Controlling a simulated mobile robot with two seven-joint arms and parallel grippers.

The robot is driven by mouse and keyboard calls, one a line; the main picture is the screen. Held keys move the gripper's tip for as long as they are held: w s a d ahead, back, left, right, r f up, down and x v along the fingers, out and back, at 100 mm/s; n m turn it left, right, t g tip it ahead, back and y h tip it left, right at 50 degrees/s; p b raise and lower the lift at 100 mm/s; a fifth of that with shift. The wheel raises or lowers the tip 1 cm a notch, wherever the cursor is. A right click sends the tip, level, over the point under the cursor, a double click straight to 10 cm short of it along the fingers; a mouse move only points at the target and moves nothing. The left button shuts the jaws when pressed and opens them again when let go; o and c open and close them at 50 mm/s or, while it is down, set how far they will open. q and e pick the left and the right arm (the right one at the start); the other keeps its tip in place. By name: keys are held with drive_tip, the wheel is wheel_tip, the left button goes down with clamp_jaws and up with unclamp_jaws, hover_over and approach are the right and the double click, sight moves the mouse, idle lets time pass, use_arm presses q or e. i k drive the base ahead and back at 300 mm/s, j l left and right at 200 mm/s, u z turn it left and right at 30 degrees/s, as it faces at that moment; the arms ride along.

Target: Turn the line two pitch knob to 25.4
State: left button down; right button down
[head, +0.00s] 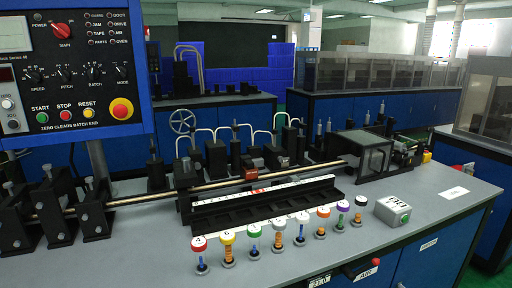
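A blue-framed control panel (95,60) stands at the upper left, with its left side cut off by the picture edge. A small black knob labelled PITCH (64,72) sits in a row of black knobs, between the SPEED knob (33,74) and the BATCH knob (95,72). Its pointer and scale are too small to read. I cannot tell from the panel which line it belongs to. A pale display (13,33) is at the panel's left edge, its text unreadable. Neither of my grippers is in view.
The panel also has a red MAIN knob (62,31), green, red and yellow buttons and a red emergency stop (122,108). Below, a grey bench (150,260) carries a long rod, black fixtures, several coloured-top pegs and a grey box (392,211).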

sight(65, 76)
drive_tip(key=j+u, duration=0.65)
drive_tip(key=u, duration=0.25)
